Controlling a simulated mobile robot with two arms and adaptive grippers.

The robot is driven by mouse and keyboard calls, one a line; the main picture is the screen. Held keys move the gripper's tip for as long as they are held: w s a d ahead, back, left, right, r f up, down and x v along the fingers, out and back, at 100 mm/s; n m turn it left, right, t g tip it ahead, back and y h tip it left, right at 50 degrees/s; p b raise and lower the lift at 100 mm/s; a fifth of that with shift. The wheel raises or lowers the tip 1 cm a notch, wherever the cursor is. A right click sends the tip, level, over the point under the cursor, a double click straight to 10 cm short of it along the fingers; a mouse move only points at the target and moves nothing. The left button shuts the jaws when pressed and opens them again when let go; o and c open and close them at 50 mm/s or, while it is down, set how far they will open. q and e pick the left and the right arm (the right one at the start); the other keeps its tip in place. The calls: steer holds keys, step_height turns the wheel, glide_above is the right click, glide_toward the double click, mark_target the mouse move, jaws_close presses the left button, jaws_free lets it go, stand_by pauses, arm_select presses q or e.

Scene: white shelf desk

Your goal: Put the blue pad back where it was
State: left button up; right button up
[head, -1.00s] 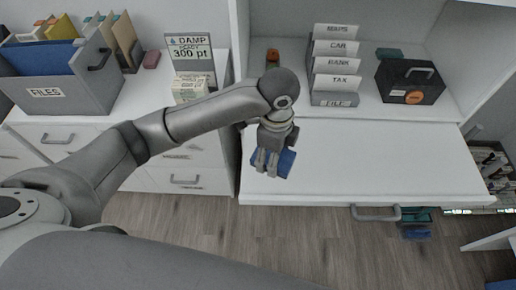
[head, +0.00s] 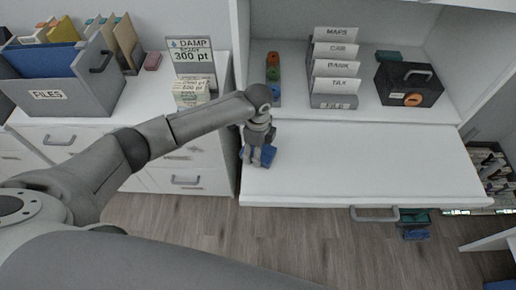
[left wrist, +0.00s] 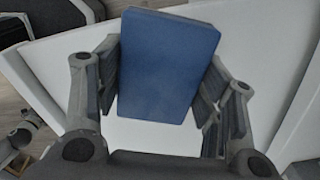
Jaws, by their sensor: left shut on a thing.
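The blue pad (left wrist: 168,65) is a flat blue block. In the left wrist view it sits between the two fingers of my left gripper (left wrist: 160,95), which is shut on it. In the head view my left gripper (head: 257,155) holds the blue pad (head: 266,157) over the left part of the white pull-out desk surface (head: 370,165). I cannot tell whether the pad touches the surface. My right gripper is not in view.
A small holder with coloured items (head: 273,78) stands on the shelf behind the gripper. The card file (head: 335,85) and a black box (head: 408,85) stand further right. A grey files box (head: 70,85) and a damp sign (head: 192,62) stand left. The desk surface's right side is clear.

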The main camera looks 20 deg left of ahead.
arm_select(q)
steer(key=o, duration=0.9)
steer(key=shift+f, duration=0.1)
step_height(320, 180, up, 12)
steer(key=shift+r+b, duration=0.2)
steer(key=shift+b, duration=0.2)
